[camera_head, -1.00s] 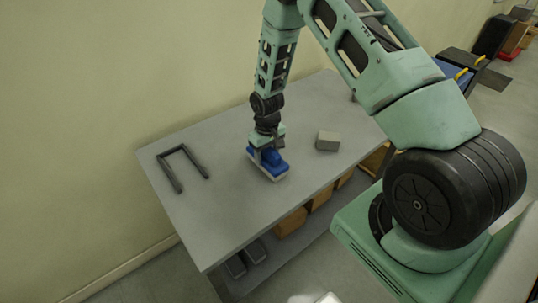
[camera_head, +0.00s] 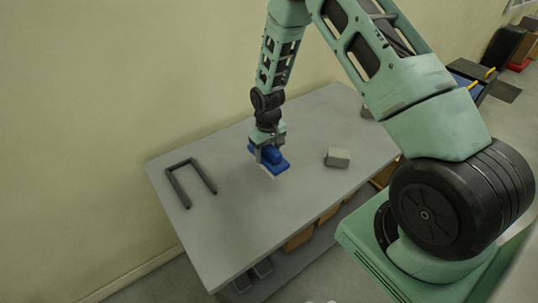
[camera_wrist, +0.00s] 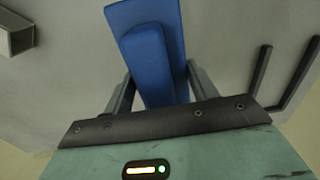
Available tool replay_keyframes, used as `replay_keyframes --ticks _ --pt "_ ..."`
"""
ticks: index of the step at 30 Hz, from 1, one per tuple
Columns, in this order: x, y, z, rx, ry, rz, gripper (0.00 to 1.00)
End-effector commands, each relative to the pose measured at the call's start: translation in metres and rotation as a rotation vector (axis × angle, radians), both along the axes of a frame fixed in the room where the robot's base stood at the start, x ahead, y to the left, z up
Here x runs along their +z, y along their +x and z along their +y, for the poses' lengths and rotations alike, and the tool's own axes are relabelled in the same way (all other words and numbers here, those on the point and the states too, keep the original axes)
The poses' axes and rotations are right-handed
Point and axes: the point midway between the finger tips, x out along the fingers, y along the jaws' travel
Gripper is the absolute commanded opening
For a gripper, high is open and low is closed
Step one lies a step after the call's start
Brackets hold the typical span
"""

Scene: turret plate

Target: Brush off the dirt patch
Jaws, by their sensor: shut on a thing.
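A blue brush (camera_head: 271,158) with a pale underside is held in my gripper (camera_head: 268,150) over the middle of the grey table. My gripper is shut on the brush's raised blue handle. In the wrist view the brush (camera_wrist: 150,45) sits between the two fingers of my gripper (camera_wrist: 158,85). I cannot tell whether the underside touches the table top. No dirt patch can be made out on the visible table top; any part under the brush is hidden.
The grey table (camera_head: 235,225) stands against a wall. A grey block (camera_head: 338,158) lies right of the brush, and a dark U-shaped frame (camera_head: 190,182) lies to the left. Boxes (camera_head: 298,239) sit on the shelf below. The table's front left is clear.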

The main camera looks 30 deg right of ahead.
Motion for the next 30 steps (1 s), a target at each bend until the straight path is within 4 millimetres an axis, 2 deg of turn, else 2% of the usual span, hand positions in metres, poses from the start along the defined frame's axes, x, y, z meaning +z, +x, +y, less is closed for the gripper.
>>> replay_keyframes --ticks 3,10,30 --pt "0.015 0.002 0.001 0.001 0.0 -0.001 0.21" --pt "0.031 0.004 0.003 0.001 0.0 -0.001 0.21" --pt "0.031 0.005 0.003 -0.004 -0.001 -0.001 0.21"
